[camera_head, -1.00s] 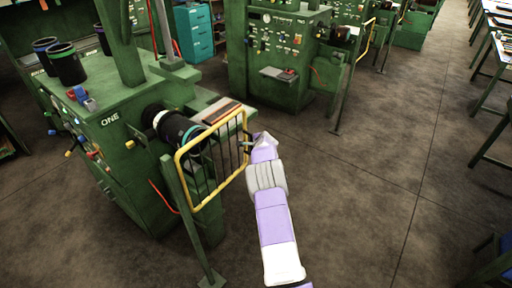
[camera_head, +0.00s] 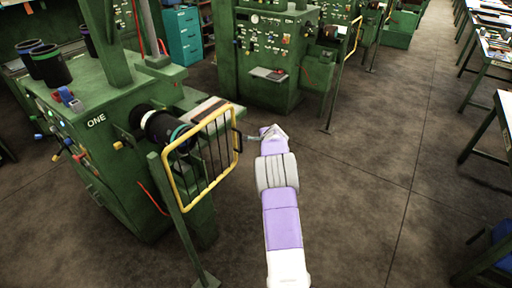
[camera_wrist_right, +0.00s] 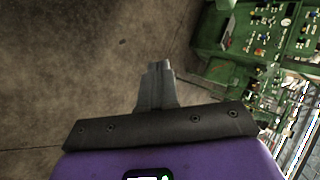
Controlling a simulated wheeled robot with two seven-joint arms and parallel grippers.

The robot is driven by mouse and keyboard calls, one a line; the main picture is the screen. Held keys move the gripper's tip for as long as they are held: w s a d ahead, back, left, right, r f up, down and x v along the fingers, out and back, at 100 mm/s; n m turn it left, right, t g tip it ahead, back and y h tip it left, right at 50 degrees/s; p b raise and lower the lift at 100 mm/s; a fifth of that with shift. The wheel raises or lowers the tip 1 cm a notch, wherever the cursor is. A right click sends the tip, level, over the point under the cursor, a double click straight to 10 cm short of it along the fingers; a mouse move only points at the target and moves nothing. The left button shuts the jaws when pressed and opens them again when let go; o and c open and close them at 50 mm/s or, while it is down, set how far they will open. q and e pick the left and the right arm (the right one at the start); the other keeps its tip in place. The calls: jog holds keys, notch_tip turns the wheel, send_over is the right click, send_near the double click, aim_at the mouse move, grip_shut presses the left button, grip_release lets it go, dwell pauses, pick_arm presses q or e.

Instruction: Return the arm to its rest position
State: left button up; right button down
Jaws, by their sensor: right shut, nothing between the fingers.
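My right arm (camera_head: 281,215), purple and white, reaches up from the bottom of the head view. Its gripper (camera_head: 250,137) is beside the right end of the yellow guard frame (camera_head: 203,160), with a small gap between them. In the right wrist view the gripper fingers (camera_wrist_right: 158,80) are together and empty, with bare floor behind them. A black sleeve with a teal band (camera_head: 167,130) sits on the spindle of the green machine marked ONE (camera_head: 97,121), behind the guard. My left gripper is in no view.
Dark sleeves (camera_head: 52,68) stand on top of machine ONE at left. Another green machine (camera_head: 262,60) stands behind. A thin green post (camera_head: 183,230) supports the guard. Tables (camera_head: 490,45) line the right side. The floor (camera_head: 370,190) right of my arm is open.

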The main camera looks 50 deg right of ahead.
jog(key=s+r, duration=0.1)
jog(key=r, duration=0.1)
jog(key=s+d+r, duration=0.1)
jog(key=s, duration=0.1)
jog(key=shift+s+d+r, duration=0.1)
jog(key=shift+s+r, duration=0.15)
jog(key=shift+r, duration=0.1)
